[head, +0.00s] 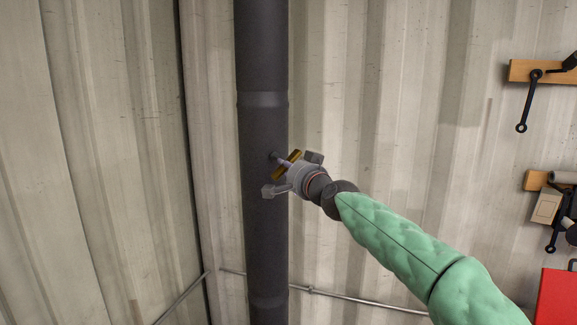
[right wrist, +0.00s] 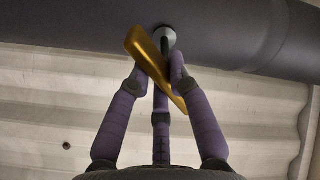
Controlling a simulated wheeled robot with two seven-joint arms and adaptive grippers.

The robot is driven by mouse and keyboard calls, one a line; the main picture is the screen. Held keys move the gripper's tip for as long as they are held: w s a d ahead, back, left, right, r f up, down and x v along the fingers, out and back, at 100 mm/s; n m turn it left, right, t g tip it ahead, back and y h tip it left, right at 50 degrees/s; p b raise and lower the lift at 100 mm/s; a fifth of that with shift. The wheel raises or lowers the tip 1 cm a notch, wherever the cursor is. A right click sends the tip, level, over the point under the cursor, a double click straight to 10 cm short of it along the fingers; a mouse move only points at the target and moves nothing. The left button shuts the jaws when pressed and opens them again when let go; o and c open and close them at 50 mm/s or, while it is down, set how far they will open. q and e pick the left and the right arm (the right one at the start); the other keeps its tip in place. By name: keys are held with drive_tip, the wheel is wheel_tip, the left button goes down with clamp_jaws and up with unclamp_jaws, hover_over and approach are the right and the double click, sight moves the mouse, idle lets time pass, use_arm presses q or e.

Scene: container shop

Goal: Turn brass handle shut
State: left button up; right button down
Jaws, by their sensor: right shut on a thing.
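The brass handle (head: 288,163) is a flat yellow bar on a short stem that comes out of the dark vertical pipe (head: 262,80). In the head view it sits tilted, its upper end to the right. My right gripper (head: 285,168) reaches it from the lower right and is shut on it. In the right wrist view the handle (right wrist: 150,62) lies slantwise between the purple fingers of my right gripper (right wrist: 163,78), with the stem behind it. The fingers hide part of the handle. My left gripper is in neither view.
Corrugated pale metal walls (head: 400,120) stand behind the pipe. A thin conduit (head: 350,298) runs low along the wall. Tools hang from wooden racks (head: 520,71) at the right, and a red box (head: 558,297) is at the lower right. The space left of the pipe is clear.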

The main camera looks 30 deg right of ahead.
drive_tip(key=m, duration=0.4)
drive_tip(key=shift+a+m+p, duration=0.15)
drive_tip(key=shift+m+p, duration=0.15)
drive_tip(key=shift+p, duration=0.1)
drive_tip(key=shift+a+m, duration=0.1)
drive_tip(key=shift+m, duration=1.6)
drive_tip(key=shift+r+m, duration=0.1)
drive_tip(key=shift+m, duration=0.2)
drive_tip(key=c, duration=1.1)
unclamp_jaws()
drive_tip(key=shift+w, duration=0.1)
drive_tip(key=shift+c, duration=0.2)
drive_tip(key=shift+w, duration=0.15)
drive_tip(key=shift+s, duration=0.6)
drive_tip(key=s+a, duration=0.1)
drive_tip(key=s, duration=1)
